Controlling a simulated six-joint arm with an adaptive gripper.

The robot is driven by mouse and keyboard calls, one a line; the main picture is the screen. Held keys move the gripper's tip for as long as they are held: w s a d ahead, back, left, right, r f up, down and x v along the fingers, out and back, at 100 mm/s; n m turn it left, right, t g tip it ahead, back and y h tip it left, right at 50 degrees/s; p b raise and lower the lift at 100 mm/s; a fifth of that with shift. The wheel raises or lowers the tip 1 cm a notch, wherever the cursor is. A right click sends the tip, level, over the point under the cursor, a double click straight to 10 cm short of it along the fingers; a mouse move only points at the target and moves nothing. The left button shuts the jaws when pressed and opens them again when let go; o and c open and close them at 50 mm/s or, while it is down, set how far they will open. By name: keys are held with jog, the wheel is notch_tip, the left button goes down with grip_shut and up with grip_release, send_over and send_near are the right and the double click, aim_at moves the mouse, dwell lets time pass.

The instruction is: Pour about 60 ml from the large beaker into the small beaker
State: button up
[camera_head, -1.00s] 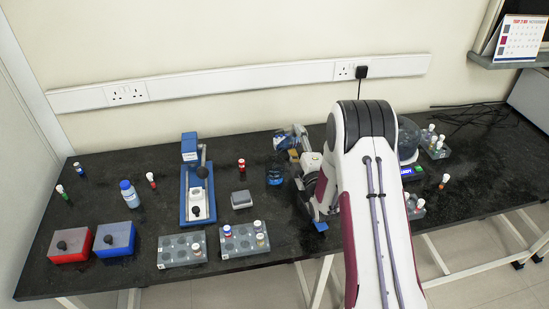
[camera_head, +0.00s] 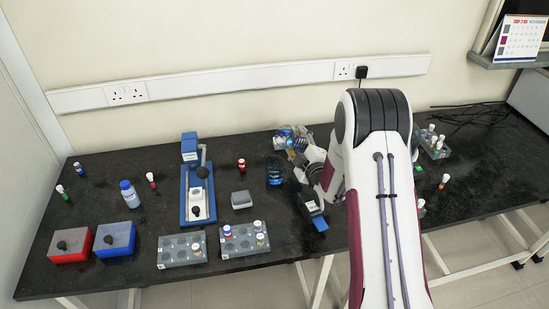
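A clear vessel with blue in it, which looks like the large beaker (camera_head: 281,138), is at my gripper (camera_head: 296,146), above the back middle of the bench. My gripper appears closed around it, though the fingers are small and partly hidden by my wrist. The vessel looks tilted; its exact angle and fill level are too small to read. A smaller clear vessel with blue in it, which looks like the small beaker (camera_head: 275,173), stands on the bench just in front and slightly left of it. I cannot tell whether liquid is flowing between them.
A blue stand device (camera_head: 184,208) and a grey block (camera_head: 242,199) are left of the small beaker. Tube racks (camera_head: 178,258) and red (camera_head: 70,254) and blue (camera_head: 113,249) boxes line the front left. My arm covers the right-middle bench.

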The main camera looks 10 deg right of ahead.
jog(key=shift+r+m+g, duration=0.35)
jog(key=shift+m+g, duration=0.05)
jog(key=shift+m, duration=0.2)
jog(key=shift+f+m, duration=0.2)
jog(key=shift+m, duration=0.1)
dwell(0.5)
jog(key=shift+d+f+m+g+y, duration=0.1)
jog(key=shift+f+m+g+y, duration=0.2)
jog(key=shift+g, duration=0.2)
jog(key=shift+w+d+f+m+g+p, duration=0.1)
jog(key=shift+d+f+m, duration=0.05)
jog(key=shift+f, duration=0.45)
jog(key=shift+w+d+f+m+g+p, duration=0.1)
jog(key=shift+f+m+p, duration=0.1)
jog(key=shift+f, duration=0.45)
jog(key=shift+w+d+f+m+g+p, duration=0.1)
jog(key=shift+d+f+m, duration=0.05)
jog(key=shift+f, duration=0.45)
jog(key=shift+w+d+f+m+g+y, duration=0.15)
jog(key=shift+d+f+m+y, duration=0.1)
jog(key=shift+f, duration=0.25)
jog(key=shift+w+d+f+m+g+y, duration=0.15)
jog(key=shift+f+m+y, duration=0.1)
jog(key=shift+f, duration=0.2)
jog(key=shift+w+d+p, duration=0.1)
jog(key=shift+p, duration=0.25)
jog(key=shift+w+d+f+m+g+y, duration=0.15)
jog(key=shift+d+m+g+y, duration=0.1)
jog(key=shift+m+g+y, duration=0.25)
